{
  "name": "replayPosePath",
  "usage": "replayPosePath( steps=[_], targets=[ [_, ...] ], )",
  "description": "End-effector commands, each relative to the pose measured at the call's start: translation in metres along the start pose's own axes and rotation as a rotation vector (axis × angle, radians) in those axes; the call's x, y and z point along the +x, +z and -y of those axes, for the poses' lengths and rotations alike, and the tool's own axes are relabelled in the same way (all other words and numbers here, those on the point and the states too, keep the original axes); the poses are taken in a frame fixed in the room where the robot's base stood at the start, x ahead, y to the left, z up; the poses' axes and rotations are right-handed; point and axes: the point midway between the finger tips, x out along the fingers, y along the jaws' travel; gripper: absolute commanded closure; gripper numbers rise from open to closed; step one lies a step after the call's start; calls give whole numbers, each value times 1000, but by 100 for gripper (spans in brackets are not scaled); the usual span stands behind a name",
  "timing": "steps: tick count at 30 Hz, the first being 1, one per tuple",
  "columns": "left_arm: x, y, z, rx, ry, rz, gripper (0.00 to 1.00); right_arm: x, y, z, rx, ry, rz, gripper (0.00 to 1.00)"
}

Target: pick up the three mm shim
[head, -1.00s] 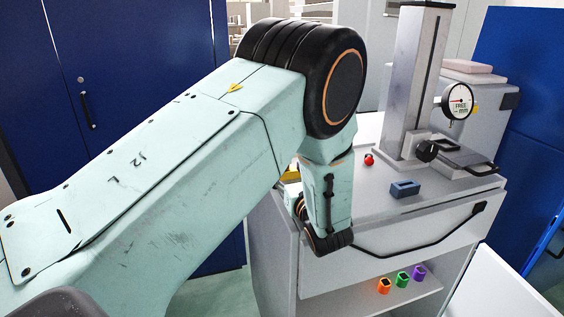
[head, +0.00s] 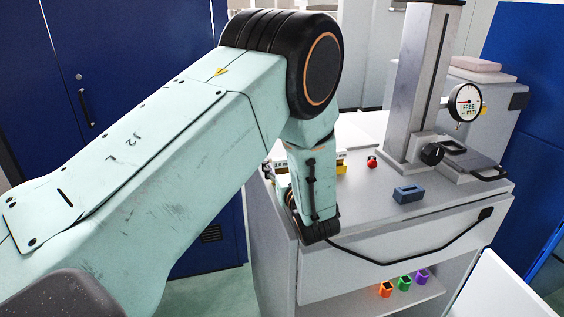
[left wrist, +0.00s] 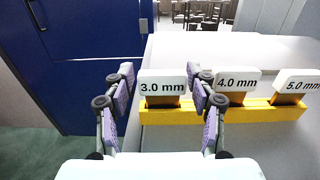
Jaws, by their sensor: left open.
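The three mm shim (left wrist: 162,85) stands upright in the yellow rack (left wrist: 245,114), its white label reading 3.0 mm, with a brown part below it. In the left wrist view my left gripper (left wrist: 160,80) is open, with its two purple-padded fingers at either side of that label. Nothing is gripped, and I cannot tell how far ahead of the fingertips the shim stands. In the head view my left wrist hides most of the rack, and a yellow end (head: 341,169) shows beside it. My right gripper is not in view.
The 4.0 mm shim (left wrist: 237,82) stands close right of the right finger, and the 5.0 mm shim (left wrist: 300,85) farther right. A blue slotted block (head: 408,193), a red knob (head: 372,162) and a dial gauge stand (head: 465,102) are on the bench.

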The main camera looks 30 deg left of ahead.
Motion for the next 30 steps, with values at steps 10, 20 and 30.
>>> replayPosePath(
  steps=[10, 20, 30],
  targets=[
    [-3, 0, -1, 0, -1, 0, 63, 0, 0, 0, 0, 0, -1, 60],
    [-1, 0, 0, 0, 0, 0, 87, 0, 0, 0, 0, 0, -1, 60],
    [0, 8, 1, -2, 0, 0, 88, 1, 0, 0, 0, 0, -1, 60]
  ],
)
